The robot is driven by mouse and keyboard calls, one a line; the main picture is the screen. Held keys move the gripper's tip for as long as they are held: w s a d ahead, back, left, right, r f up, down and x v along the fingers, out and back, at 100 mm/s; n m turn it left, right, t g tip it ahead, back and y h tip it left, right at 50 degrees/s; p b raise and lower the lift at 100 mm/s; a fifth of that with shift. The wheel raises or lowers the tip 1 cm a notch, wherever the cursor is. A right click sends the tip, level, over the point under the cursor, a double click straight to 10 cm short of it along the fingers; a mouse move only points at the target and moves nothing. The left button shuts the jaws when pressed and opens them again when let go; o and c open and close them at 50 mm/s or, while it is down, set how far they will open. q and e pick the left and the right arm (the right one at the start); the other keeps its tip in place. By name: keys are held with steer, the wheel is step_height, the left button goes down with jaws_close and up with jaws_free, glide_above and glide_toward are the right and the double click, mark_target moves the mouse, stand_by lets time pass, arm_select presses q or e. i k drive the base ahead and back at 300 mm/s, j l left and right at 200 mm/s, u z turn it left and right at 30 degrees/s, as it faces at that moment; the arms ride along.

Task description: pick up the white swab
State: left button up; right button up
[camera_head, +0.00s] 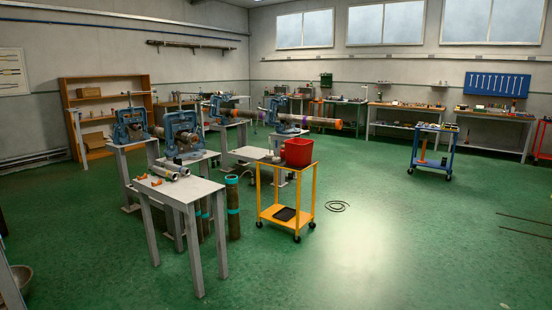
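I cannot make out a white swab for certain at this distance. A pale, roughly cylindrical item (163,173) lies on the near grey table (190,190), with small orange pieces (143,177) beside it. Whether the pale item is the swab I cannot tell. Neither of my grippers shows in the head view.
Blue pipe vises (183,132) on stands hold pipes behind the near table. A yellow cart (287,214) with a red bin (297,152) stands to its right.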

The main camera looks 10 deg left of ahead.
mark_target(270, 155)
steer(key=i+j+u, duration=0.1)
steer(key=i+u, duration=0.3)
steer(key=i, duration=0.55)
steer(key=i+z, duration=0.1)
steer(key=i, duration=0.45)
steer(key=i+j+z, duration=0.1)
steer(key=i, duration=0.45)
steer(key=i+j+z, duration=0.1)
steer(key=i, duration=0.5)
steer(key=i+j, duration=0.2)
steer(key=i, duration=0.35)
steer(key=i+j+z, duration=0.15)
steer(key=i, duration=0.4)
